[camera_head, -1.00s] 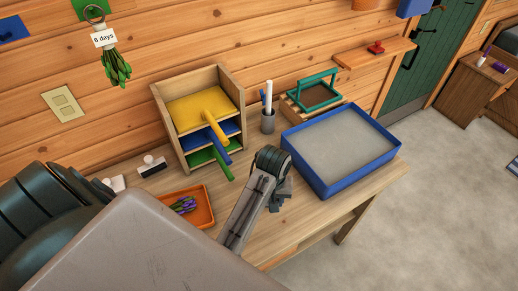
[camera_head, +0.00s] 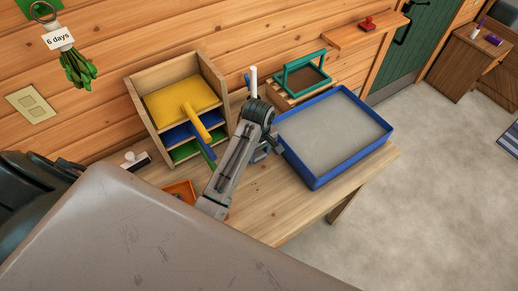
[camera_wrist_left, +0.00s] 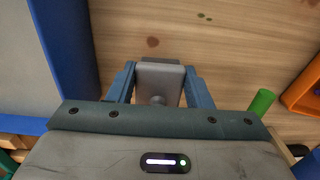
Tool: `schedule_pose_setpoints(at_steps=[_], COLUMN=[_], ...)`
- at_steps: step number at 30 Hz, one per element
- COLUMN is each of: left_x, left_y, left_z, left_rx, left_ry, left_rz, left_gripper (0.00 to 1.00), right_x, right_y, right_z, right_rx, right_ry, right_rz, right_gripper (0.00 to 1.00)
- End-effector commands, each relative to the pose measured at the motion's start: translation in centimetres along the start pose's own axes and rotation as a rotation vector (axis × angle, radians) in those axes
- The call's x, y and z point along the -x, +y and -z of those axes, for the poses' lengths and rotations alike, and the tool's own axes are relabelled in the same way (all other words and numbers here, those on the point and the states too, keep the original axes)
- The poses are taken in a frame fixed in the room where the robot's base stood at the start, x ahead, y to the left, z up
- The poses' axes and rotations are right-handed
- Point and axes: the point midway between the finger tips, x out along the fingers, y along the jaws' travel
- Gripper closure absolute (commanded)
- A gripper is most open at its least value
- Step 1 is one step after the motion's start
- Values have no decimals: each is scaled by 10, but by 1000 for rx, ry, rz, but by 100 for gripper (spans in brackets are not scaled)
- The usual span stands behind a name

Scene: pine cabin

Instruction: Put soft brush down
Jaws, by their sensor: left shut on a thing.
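My left gripper (camera_head: 264,148) is above the wooden table, between the blue-rimmed tray and the shelf box. In the left wrist view its two blue-grey fingers (camera_wrist_left: 160,88) are shut on a small grey block with a short round stem, which I take to be the soft brush (camera_wrist_left: 160,73). Bare tabletop (camera_wrist_left: 220,40) shows beyond it. The gap between brush and table cannot be judged. In the head view the wrist hides the brush. My right gripper is not in view.
The blue-rimmed tray (camera_head: 316,181) of grey material stands right of the gripper. The shelf box (camera_head: 145,108) with yellow, blue and green handled things is left. An orange tray (camera_head: 184,188) is partly hidden by my arm. Bare table (camera_head: 275,205) lies in front.

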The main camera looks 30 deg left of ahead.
Motion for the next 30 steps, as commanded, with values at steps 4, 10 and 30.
schedule_pose_setpoints(at_steps=[4,10,30], left_x=[-1,-9,-41], left_y=[12,17,18], left_z=[14,22,21], left_rx=[0,0,-1], left_ry=[-1,-3,-1], left_rz=[1,4,0], left_gripper=[91,91,39], right_x=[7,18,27], right_y=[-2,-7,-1], right_z=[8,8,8], right_rx=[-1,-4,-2], right_ry=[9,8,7], right_rz=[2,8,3], right_gripper=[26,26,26])
